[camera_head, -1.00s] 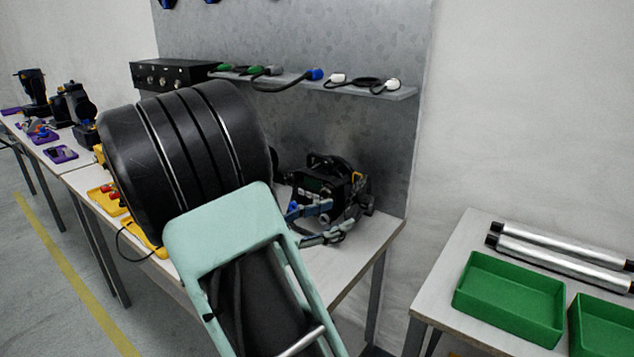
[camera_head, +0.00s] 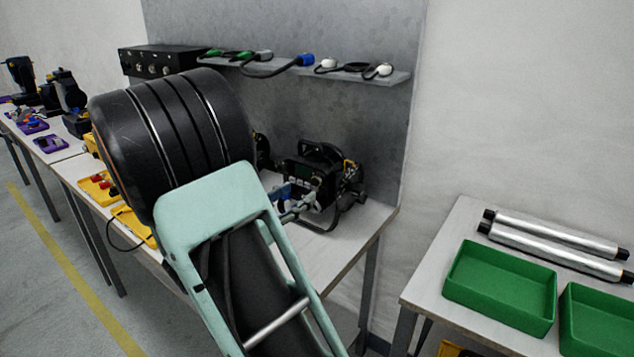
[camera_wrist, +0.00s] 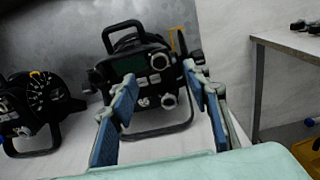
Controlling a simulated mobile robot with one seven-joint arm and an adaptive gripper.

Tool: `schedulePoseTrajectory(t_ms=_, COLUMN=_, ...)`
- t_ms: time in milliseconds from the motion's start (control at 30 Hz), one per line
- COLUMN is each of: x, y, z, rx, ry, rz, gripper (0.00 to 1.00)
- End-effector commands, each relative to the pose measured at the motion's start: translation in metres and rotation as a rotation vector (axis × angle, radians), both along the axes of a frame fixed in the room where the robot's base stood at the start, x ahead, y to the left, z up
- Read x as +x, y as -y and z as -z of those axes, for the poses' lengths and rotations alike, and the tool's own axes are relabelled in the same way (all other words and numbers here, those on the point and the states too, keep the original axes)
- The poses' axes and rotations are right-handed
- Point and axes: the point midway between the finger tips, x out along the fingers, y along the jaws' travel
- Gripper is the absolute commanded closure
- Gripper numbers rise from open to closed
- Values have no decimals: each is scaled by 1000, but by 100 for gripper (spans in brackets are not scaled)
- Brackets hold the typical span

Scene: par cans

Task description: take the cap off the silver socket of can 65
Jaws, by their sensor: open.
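A black par can (camera_head: 305,172) stands on the table by the grey panel, and its rear face with a dark display and several round sockets faces me in the wrist view (camera_wrist: 127,68). A silver-ringed round fitting (camera_wrist: 168,101) shows low on that face; I cannot tell whether it is capped. My gripper (camera_wrist: 160,75) is open and empty, with blue-padded fingers left and right of the can's face in the picture. It also shows in the head view (camera_head: 290,194), in front of the can, and no contact is visible.
A second black can (camera_wrist: 38,103) stands at the left in the wrist view. A shelf (camera_head: 350,73) with cables runs above the table. Green trays (camera_head: 500,287) and silver tubes (camera_head: 550,245) lie on the right table. A gap separates the tables.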

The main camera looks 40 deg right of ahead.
Motion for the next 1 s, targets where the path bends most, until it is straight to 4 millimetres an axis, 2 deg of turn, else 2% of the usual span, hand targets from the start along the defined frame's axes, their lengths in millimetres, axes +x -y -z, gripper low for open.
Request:
schedulePoseTrajectory(t_ms=200, x=10, y=31, z=0, rx=-1, ry=1, rz=3, gripper=56)
schedulePoseTrajectory(t_ms=400, x=17, y=50, z=0, rx=0, ry=0, rz=1, gripper=56)
schedulePoseTrajectory(t_ms=600, x=20, y=58, z=0, rx=0, ry=0, rz=0, gripper=56)
schedulePoseTrajectory(t_ms=1000, x=20, y=58, z=0, rx=0, ry=0, rz=0, gripper=56)
